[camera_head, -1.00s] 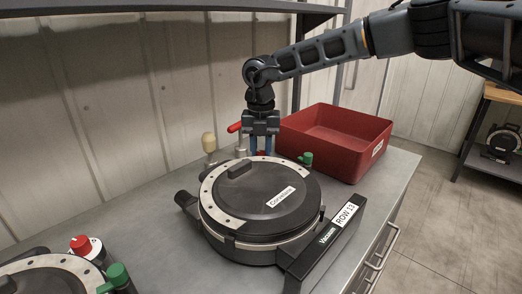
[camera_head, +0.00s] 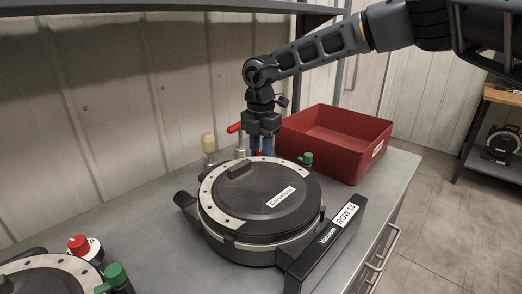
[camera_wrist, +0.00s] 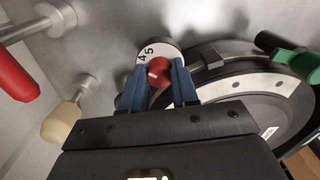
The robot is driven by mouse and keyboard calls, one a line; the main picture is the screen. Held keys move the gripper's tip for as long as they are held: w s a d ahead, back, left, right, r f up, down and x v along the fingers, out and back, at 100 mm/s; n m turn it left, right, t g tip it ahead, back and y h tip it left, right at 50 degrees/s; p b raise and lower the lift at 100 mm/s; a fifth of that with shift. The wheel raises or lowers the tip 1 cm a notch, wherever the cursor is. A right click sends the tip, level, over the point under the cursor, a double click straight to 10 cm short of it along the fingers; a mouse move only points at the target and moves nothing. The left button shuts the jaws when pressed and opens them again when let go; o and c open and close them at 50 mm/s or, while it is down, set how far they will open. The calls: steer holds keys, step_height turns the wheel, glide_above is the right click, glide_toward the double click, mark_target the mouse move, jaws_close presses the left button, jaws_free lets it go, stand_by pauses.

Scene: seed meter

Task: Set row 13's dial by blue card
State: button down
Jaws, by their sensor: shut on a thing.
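The row 13 seed meter (camera_head: 262,215) is a round black unit with a lid label. A black block beside it carries the ROW 13 label (camera_head: 346,214). My gripper (camera_head: 261,152) points down behind the meter. In the wrist view its blue fingers are shut on a red dial knob (camera_wrist: 158,67). The knob sits on a white dial face (camera_wrist: 147,50) showing the digits 4 and 5; the fingers hide part of the face. In the head view the meter and gripper hide this dial. I see no blue card in either view.
A red bin (camera_head: 335,145) stands behind the meter at right. A red-handled lever (camera_head: 236,128) and a cream knob (camera_head: 208,143) rise left of my gripper. A green knob (camera_head: 306,159) is close on its right. Another meter (camera_head: 45,274) is at front left.

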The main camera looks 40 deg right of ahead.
mark_target(261, 153)
steer(key=c, duration=0.8)
jaws_free()
steer(key=shift+c, duration=0.2)
steer(key=shift+r+b, duration=0.45)
steer(key=shift+r, duration=3.45)
steer(key=shift+s, duration=0.1)
